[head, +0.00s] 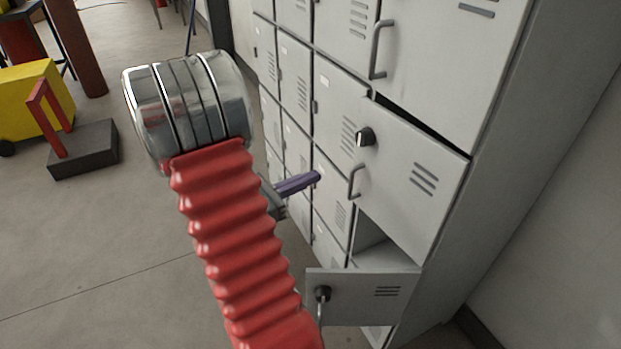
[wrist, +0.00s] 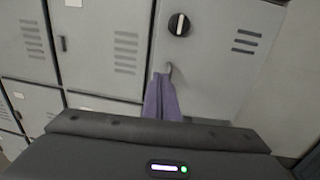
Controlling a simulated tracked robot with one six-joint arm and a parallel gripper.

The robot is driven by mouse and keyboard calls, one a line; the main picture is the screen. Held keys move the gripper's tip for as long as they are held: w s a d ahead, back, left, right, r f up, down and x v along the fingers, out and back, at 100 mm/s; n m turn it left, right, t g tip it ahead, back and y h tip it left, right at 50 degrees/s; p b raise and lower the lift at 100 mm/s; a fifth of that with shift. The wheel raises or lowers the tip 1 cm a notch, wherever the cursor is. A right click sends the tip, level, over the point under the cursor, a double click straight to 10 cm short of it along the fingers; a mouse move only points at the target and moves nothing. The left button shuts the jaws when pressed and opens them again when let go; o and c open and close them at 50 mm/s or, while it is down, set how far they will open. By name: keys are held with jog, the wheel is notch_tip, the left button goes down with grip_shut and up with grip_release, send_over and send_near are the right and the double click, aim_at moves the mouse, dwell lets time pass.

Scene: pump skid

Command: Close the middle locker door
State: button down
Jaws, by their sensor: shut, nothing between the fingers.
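The middle locker door (head: 410,180) is grey, with a black knob (head: 365,136), vent slots and a bar handle (head: 354,180). It stands a little ajar, with a dark gap along its top edge. In the wrist view the same door (wrist: 215,75) fills the upper right, with its knob (wrist: 179,25) above the handle (wrist: 168,70). My gripper (head: 317,177) has purple fingers, shut and empty, left of the handle in the head view. In the wrist view the fingertips (wrist: 160,78) overlap the handle's lower end; I cannot tell whether they touch.
The lower door (head: 360,296) is swung wide open, below the middle door, with its compartment (head: 378,250) showing. The upper door (head: 450,60) has a long handle (head: 379,50). A yellow machine (head: 35,98) and a dark block (head: 83,150) stand left. Floor between is clear.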

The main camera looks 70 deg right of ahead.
aim_at(358, 158)
jog(key=x, duration=1.2)
jog(key=shift+s+d, duration=0.1)
jog(key=shift+s, duration=0.05)
jog(key=shift+d, duration=0.1)
